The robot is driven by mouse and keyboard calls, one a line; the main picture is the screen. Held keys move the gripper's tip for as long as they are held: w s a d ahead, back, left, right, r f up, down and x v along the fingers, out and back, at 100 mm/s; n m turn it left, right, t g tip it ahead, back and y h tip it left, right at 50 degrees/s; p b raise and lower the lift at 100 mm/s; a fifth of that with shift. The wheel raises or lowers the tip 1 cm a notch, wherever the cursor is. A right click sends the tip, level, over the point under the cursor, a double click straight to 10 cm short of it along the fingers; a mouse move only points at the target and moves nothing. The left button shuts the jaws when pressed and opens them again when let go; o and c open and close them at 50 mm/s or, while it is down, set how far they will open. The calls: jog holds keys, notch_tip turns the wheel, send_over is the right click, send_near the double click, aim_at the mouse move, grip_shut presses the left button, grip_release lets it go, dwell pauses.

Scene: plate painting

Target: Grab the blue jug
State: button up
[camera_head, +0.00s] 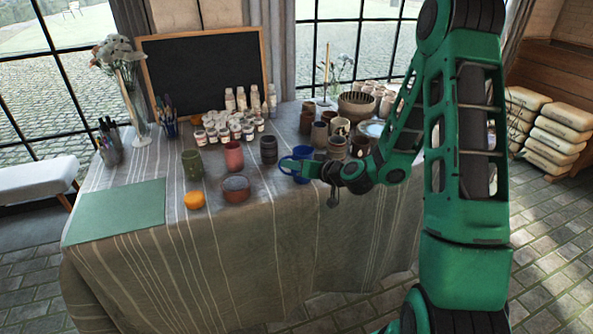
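The blue jug (302,177) stands on the cloth-covered table (290,215), near the middle of its front half. My green and black arm reaches in from the right. My gripper (297,166) is right at the jug and overlaps it in the picture. A rounded blue-green loop shows on the left side there; I cannot tell whether it is the jug's handle or part of my gripper. The fingers are too small and too close to the jug to see whether they are open or shut, or whether they touch it.
A dark ribbed cup (268,150), a reddish cup (234,156) and a grey bowl (236,187) stand left of the jug. Several brown cups (319,134) stand behind and right. A green mat (117,212) lies at the left front.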

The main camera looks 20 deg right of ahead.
jog(key=shift+f+x, duration=0.2)
jog(key=shift+x, duration=3.75)
jog(key=shift+d, duration=0.1)
grip_shut()
